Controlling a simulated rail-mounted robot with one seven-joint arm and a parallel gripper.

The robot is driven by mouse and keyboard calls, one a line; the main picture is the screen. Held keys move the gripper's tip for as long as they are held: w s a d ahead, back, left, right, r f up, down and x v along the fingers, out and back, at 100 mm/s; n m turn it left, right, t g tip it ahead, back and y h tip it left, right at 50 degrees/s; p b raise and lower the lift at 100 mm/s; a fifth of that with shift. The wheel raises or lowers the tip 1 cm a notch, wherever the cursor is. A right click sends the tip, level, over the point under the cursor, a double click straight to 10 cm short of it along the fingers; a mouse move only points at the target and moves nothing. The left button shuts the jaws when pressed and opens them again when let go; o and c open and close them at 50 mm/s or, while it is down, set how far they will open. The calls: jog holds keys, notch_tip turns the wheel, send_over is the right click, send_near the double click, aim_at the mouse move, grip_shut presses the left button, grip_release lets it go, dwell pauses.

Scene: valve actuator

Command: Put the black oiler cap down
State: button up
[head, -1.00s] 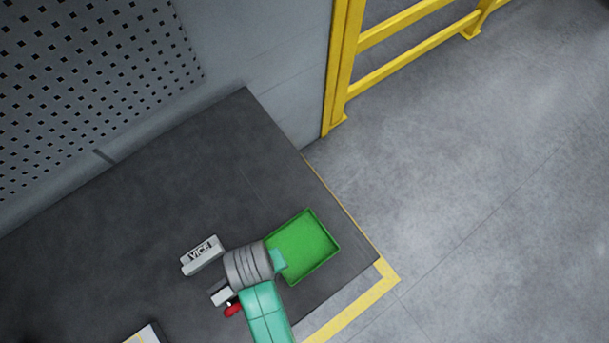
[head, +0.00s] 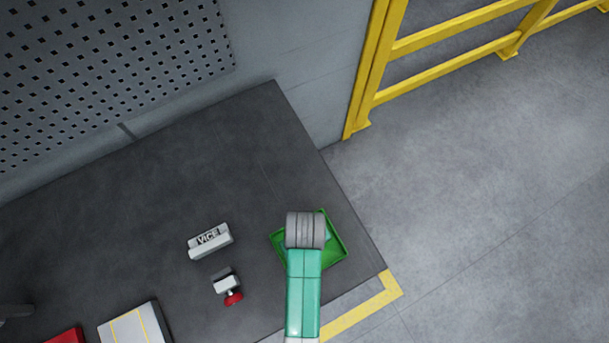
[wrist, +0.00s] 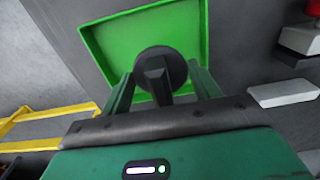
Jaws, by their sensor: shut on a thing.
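The black oiler cap (wrist: 160,68) is between the fingers of my gripper (wrist: 160,88) in the wrist view. It shows a round black disc with a narrower black stem toward the gripper. My gripper is shut on it. Behind the cap lies the green tray (wrist: 100,45), and the cap appears over its floor; I cannot tell whether it touches. In the head view my arm covers much of the green tray (head: 338,252), and the cap and fingertips are hidden.
A grey vice (head: 209,240) and a small block with a red knob (head: 233,298) stand left of the tray. A white block with yellow lines (head: 135,327) and a red item (head: 65,337) are at the lower left. The dark bench top (head: 140,220) is clear behind them.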

jog(key=shift+w+d, duration=0.35)
jog(key=f, duration=0.3)
jog(key=shift+w+d, duration=0.15)
jog(key=shift+w, duration=0.05)
jog(key=shift+f, duration=0.3)
jog(key=shift+f, duration=0.2)
jog(key=o, duration=1.1)
notch_tip(320, 180, up, 12)
jog(key=shift+r+p, duration=0.2)
jog(key=shift+p, duration=0.3)
